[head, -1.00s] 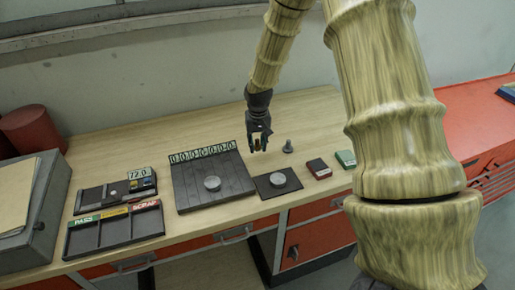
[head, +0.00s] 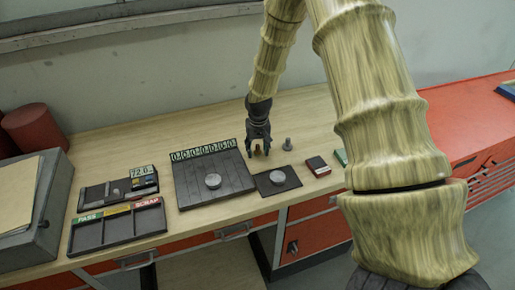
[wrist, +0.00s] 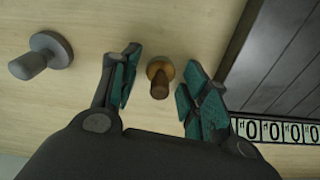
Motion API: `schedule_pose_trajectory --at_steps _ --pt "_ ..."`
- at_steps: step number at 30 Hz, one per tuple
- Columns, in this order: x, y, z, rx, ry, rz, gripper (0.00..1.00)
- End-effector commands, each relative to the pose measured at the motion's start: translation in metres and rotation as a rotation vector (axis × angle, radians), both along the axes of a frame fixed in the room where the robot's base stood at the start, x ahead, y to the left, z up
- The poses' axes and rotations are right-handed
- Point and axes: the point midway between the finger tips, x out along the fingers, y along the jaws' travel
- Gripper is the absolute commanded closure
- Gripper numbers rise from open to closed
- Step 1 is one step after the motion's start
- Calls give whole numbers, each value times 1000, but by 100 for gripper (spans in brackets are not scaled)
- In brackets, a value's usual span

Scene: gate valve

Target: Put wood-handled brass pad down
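The wood-handled brass pad (wrist: 160,78) stands on the light wood bench top in the wrist view, handle toward the camera. My gripper (wrist: 153,88) is open, with one teal-lined finger on each side of the pad. Gaps show between the pad and both fingers. In the head view my gripper (head: 259,150) is low over the bench, behind the dark square mat, and its fingers mostly hide the pad.
A grey-handled pad (wrist: 42,56) stands close beside my gripper, also in the head view (head: 287,144). A slatted dark board (head: 213,165) with number tiles lies left, a mat (head: 293,182) in front. A red box (head: 318,166) lies right. A sorting tray (head: 117,228) is farther left.

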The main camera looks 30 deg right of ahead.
Motion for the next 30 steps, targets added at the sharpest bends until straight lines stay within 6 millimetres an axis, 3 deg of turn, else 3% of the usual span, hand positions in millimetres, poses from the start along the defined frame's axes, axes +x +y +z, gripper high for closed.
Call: schedule_pose_trajectory --at_steps 14,30 --pt "0 0 7 0 -1 0 51" --pt "-5 3 64 0 -3 0 51"
